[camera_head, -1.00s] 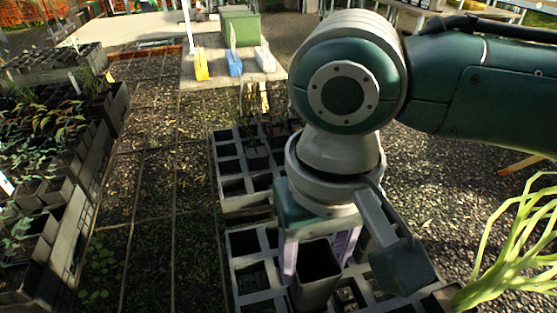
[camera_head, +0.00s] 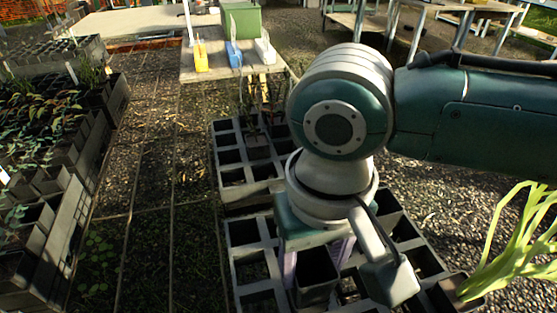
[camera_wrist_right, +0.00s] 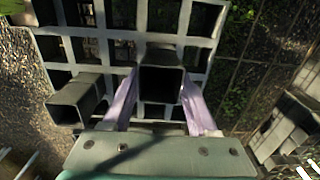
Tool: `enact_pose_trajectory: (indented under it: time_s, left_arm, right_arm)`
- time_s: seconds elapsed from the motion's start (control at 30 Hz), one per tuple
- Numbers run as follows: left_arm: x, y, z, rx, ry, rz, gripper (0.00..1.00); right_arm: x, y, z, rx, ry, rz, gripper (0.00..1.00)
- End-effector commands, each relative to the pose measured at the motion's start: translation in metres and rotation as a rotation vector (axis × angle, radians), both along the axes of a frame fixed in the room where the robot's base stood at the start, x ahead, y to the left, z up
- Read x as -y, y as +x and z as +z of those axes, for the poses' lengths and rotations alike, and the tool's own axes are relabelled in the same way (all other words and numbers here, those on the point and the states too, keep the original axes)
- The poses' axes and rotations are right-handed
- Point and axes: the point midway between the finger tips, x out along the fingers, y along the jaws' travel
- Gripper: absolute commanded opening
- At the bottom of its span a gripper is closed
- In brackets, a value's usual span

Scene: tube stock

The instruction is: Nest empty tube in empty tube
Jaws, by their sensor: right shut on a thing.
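My right gripper (camera_head: 315,262) is shut on a dark, square empty tube (camera_head: 316,278), with a pale purple finger on each side. The tube is upright over the black crate rack (camera_head: 232,262). The right wrist view shows the held tube (camera_wrist_right: 161,84) open and dark inside, between the fingers (camera_wrist_right: 160,98). A second dark square tube (camera_wrist_right: 78,104) stands to its left there, apart from it. I cannot make out this second tube in the head view, where my wrist hides part of the rack. My left gripper is not in view.
A pot with a pale green, long-leaved plant (camera_head: 512,240) stands at the right. Potted seedlings (camera_head: 45,125) line the left side. A low table (camera_head: 215,70) with a green box (camera_head: 241,20) is at the back. Gravel ground is open between.

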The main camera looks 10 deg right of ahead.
Motion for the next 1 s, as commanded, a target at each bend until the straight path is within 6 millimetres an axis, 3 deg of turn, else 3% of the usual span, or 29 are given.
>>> enact_pose_trajectory:
  time_s: [1.0]
  left_arm:
    - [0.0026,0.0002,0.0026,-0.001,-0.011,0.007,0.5]
  right_arm:
    - [0.0003,0.0,-0.0074,0.0,-0.001,0.0,0.0]
